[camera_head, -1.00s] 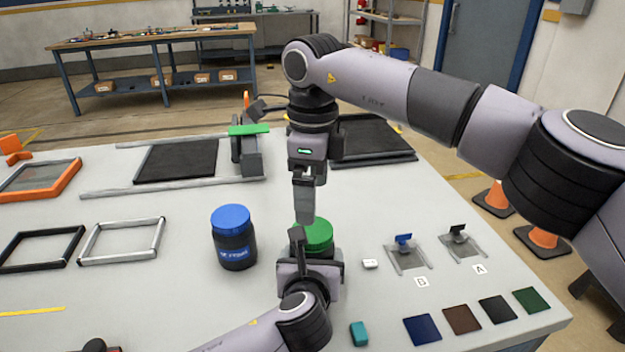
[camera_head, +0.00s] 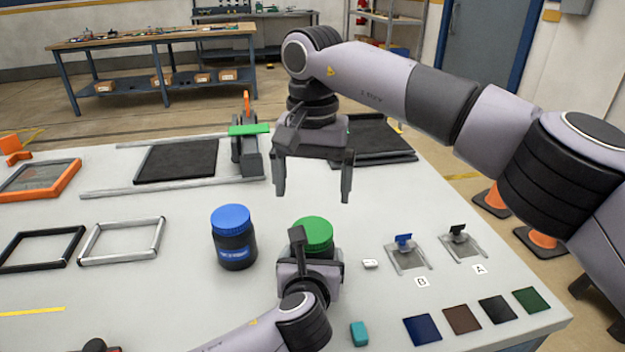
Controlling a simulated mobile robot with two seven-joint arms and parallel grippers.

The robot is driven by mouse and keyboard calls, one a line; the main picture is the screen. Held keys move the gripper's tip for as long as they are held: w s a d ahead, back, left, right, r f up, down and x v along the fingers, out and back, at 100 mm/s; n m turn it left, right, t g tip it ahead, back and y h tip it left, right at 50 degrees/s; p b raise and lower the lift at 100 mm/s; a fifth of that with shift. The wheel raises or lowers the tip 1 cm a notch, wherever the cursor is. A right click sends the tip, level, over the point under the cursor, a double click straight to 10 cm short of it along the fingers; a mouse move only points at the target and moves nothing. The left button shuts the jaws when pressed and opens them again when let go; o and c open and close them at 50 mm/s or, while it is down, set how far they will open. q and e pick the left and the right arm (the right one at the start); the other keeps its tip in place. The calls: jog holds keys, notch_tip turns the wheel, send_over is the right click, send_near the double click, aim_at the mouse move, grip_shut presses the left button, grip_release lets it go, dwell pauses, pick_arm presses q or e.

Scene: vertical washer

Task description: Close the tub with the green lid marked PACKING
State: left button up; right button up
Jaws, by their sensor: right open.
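The tub with the green lid (camera_head: 314,231) stands on the table, and its body is mostly hidden behind my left gripper (camera_head: 308,250). The green lid sits on top of it and looks level; any marking on the tub is hidden. My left gripper is at the tub's near side, and its fingers are too covered to tell whether they grip it. My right gripper (camera_head: 314,190) is above and behind the green lid, fingers spread apart and empty, pointing down. A dark tub with a blue lid (camera_head: 233,238) stands to the left, its label facing me.
Frames lie at the left, including a silver frame (camera_head: 122,241). A press-like fixture with a green bar (camera_head: 249,130) stands behind the tubs. A small white block (camera_head: 370,264), two clamps and colour swatches lie to the right. A teal block (camera_head: 359,333) is near the front.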

aim_at(313, 228)
jog(key=n, duration=0.4)
dwell(0.3)
jog(key=shift+f, duration=3.95)
